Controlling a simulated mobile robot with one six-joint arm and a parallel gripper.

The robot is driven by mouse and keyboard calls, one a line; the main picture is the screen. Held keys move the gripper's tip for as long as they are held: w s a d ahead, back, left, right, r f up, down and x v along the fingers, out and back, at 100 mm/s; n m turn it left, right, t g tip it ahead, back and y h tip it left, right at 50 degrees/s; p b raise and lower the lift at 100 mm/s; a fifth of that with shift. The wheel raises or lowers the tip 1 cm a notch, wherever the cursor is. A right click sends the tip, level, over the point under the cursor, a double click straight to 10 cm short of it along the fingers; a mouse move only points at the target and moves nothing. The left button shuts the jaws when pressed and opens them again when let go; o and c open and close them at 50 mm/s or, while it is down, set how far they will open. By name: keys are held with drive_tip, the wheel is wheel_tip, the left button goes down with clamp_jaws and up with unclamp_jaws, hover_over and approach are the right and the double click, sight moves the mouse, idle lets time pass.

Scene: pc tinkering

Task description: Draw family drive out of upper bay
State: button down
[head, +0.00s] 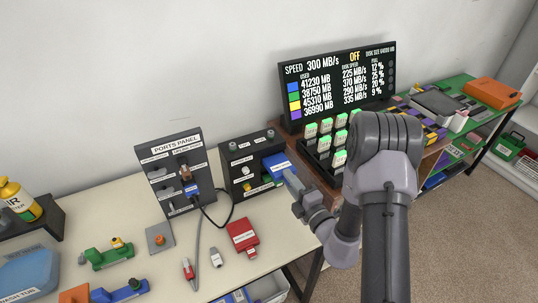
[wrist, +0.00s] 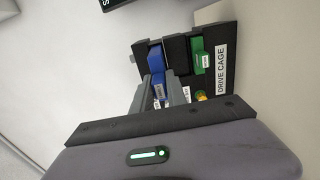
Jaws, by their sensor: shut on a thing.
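A black drive cage (head: 229,160) stands on the bench; its side label shows in the wrist view (wrist: 222,75). A blue drive (head: 275,161) with a small white label sits in its upper bay, partly sticking out; it also shows in the wrist view (wrist: 155,57). The label is too small to read. My gripper (head: 288,177) is shut on the blue drive's outer end, one finger on each side in the wrist view (wrist: 162,92). A green drive (wrist: 198,56) sits in a lower bay. My gripper hides part of the cage front.
A ports panel (head: 165,148) with cables stands left of the cage. A red labelled box (head: 242,236) and small plugs lie in front. A display screen (head: 340,85) stands behind right, above a rack of green-topped modules (head: 325,126) close to my arm.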

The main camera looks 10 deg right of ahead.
drive_tip(key=b+v, duration=0.1)
drive_tip(key=v, duration=0.3)
drive_tip(key=shift+s, duration=0.15)
drive_tip(key=shift+d, duration=0.1)
drive_tip(key=s+d+r+p, duration=0.1)
drive_tip(key=s+r, duration=0.2)
drive_tip(key=s, duration=0.2)
drive_tip(key=shift+s+d, duration=0.35)
drive_tip(key=shift+d, duration=0.05)
drive_tip(key=shift+p, duration=0.3)
